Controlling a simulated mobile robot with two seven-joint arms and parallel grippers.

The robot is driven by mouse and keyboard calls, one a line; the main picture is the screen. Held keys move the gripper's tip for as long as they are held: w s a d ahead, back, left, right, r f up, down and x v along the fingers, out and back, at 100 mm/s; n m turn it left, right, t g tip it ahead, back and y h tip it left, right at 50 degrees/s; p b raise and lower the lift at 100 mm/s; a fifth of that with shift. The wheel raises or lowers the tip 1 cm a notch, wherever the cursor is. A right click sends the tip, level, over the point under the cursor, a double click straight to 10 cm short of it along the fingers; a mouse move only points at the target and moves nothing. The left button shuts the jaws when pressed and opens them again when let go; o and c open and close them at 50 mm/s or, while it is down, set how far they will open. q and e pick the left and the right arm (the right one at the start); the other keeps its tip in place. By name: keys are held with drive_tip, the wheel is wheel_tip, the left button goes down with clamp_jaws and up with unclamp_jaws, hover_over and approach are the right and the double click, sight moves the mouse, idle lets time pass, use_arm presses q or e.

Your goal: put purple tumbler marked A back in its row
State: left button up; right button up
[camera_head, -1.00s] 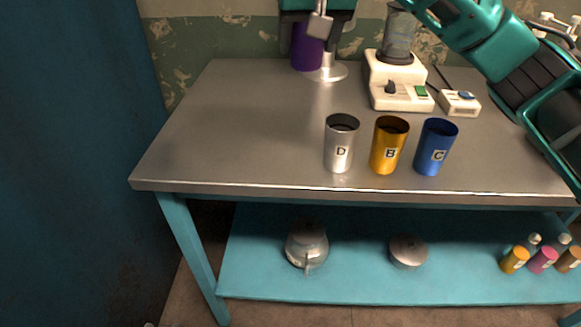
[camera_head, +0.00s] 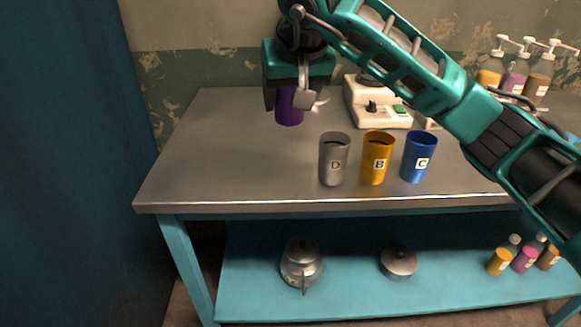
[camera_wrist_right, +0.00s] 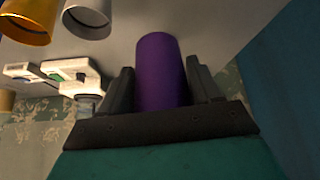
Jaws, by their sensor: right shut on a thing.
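The purple tumbler (camera_head: 289,106) is held upright between the fingers of my right gripper (camera_head: 288,98), behind and to the left of the row. It also shows between the two dark fingers in the right wrist view (camera_wrist_right: 160,72). Its letter is not visible, and I cannot tell if its base touches the table. The row near the table's front edge has a silver tumbler D (camera_head: 334,160), a yellow tumbler B (camera_head: 376,158) and a blue tumbler C (camera_head: 418,158), all upright. My left gripper is not in view.
A white blender base (camera_head: 377,108) stands behind the row, partly hidden by my right arm. The grey table (camera_head: 215,150) is clear left of tumbler D. A kettle (camera_head: 301,262) and a lidded pot (camera_head: 398,263) sit on the lower shelf. Pump bottles (camera_head: 490,75) stand at the back right.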

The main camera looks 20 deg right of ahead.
wheel_tip(320, 180, down, 13)
drive_tip(key=shift+r+b, duration=0.1)
drive_tip(key=shift+b, duration=0.8)
drive_tip(key=shift+f, duration=0.25)
drive_tip(key=o, duration=1)
drive_tip(key=shift+r, duration=0.1)
